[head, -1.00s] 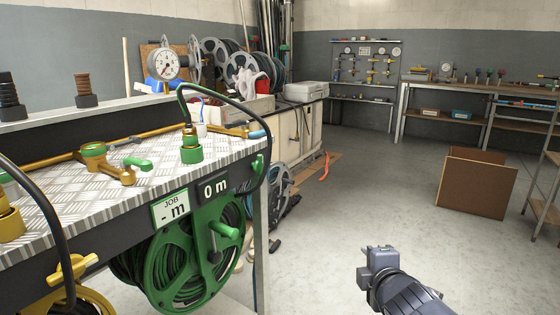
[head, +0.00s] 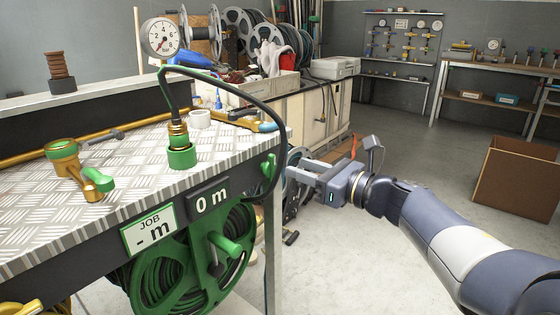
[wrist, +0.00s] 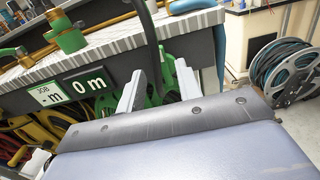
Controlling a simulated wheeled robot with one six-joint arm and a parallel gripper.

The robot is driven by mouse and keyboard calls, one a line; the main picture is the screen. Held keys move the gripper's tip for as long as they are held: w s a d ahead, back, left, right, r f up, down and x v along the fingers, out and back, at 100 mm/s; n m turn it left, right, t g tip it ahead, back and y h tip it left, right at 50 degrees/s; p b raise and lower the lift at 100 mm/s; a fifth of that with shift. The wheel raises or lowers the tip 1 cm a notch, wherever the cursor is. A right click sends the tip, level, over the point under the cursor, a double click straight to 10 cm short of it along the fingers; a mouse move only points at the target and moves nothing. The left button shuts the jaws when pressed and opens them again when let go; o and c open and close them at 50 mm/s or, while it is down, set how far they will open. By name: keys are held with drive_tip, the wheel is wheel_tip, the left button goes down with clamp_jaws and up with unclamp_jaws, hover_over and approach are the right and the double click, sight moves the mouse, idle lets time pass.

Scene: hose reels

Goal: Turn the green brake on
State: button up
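The green hose reel (head: 165,265) hangs under the front of the metal-topped bench (head: 130,150), below the "0 m" display (head: 208,201). A green crank handle (head: 224,242) sticks out from it, with a small black lever (head: 214,262) beside it. A green fitting (head: 268,170) sits at the bench's right end. I cannot tell which part is the brake or its state. My gripper (head: 298,170) is open and empty, right of the bench end. In the wrist view its two fingers (wrist: 158,92) are apart, with the reel partly hidden behind them.
A black hose (head: 245,92) arches from a green socket (head: 181,156) over the bench corner. A white cabinet (head: 318,118) with grey reels is behind. An open cardboard box (head: 515,180) stands right; the middle floor is clear.

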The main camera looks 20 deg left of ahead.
sight(275, 159)
drive_tip(key=x, duration=0.7)
drive_tip(key=shift+b, duration=0.4)
drive_tip(key=shift+c, duration=0.5)
clamp_jaws()
